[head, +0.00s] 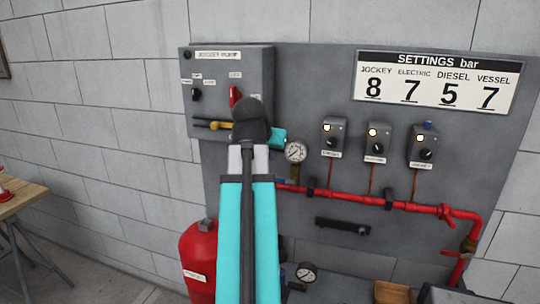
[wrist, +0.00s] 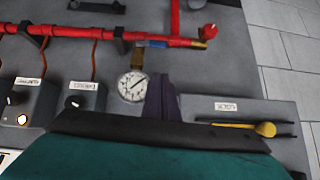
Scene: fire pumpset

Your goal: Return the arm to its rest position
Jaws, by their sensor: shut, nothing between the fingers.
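My arm (head: 247,225) reaches up from the bottom of the head view in front of the grey panel. Its dark joint (head: 250,122) covers part of the jockey pump box (head: 262,65). My gripper's fingers are not clear in the head view, hidden by or merged with the teal wrist end. In the wrist view my gripper (wrist: 162,92) shows as dark fingers held together, with nothing between them. They appear in front of the panel, beside the pressure gauge (wrist: 133,86). I cannot tell the gap to the panel.
A red pipe (head: 370,200) crosses the panel below several small switch boxes (head: 333,138). A yellow-handled piece (head: 221,125) sits low on the jockey pump box. A red tank (head: 198,260) stands below. A wooden table (head: 20,195) is at left, with open floor between.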

